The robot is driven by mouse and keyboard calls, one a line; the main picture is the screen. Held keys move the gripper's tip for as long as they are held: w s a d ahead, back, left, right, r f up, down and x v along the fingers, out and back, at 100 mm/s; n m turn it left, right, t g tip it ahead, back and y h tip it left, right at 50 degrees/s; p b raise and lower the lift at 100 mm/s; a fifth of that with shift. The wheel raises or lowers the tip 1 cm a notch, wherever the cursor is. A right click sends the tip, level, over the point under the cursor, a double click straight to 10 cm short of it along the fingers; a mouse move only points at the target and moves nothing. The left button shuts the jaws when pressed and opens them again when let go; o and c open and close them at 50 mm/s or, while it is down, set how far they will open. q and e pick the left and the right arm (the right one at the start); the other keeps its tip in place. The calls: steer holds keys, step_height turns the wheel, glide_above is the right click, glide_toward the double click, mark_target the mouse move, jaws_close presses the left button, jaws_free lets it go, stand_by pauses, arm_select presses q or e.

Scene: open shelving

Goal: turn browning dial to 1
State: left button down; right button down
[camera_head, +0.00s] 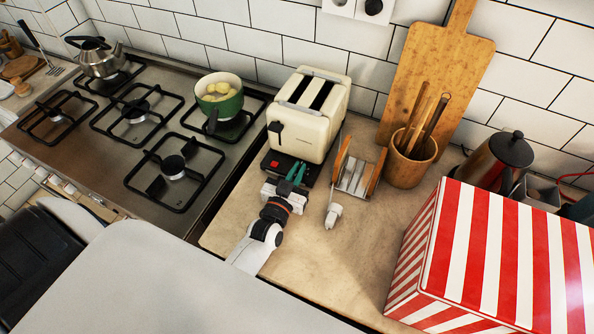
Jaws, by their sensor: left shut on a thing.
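A cream two-slot toaster (312,108) stands on the counter to the right of the hob, with a black lever (277,133) on its front. Its dark base (271,157) has a red button (275,164) at the left. My left gripper (297,173) is at the right part of this base front, with its green-tipped fingers shut on what appears to be the browning dial. The fingers hide the dial, so its number and pointer cannot be read. My right gripper is not in view.
A wood-and-metal rack (356,176) and a small white object (333,214) sit close right of my gripper. Beyond are a utensil pot (408,162), cutting board (437,72) and striped box (500,262). A green pot (222,103) stands on the hob (150,140).

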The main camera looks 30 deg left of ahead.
arm_select(q)
steer(key=c, duration=1.5)
jaws_free()
steer(key=s, duration=0.3)
steer(key=s+b, duration=0.1)
steer(key=s, duration=0.3)
steer(key=s+d+b, duration=0.1)
steer(key=s, duration=0.2)
steer(key=shift+s+f, duration=0.1)
steer(key=shift+s, duration=0.9)
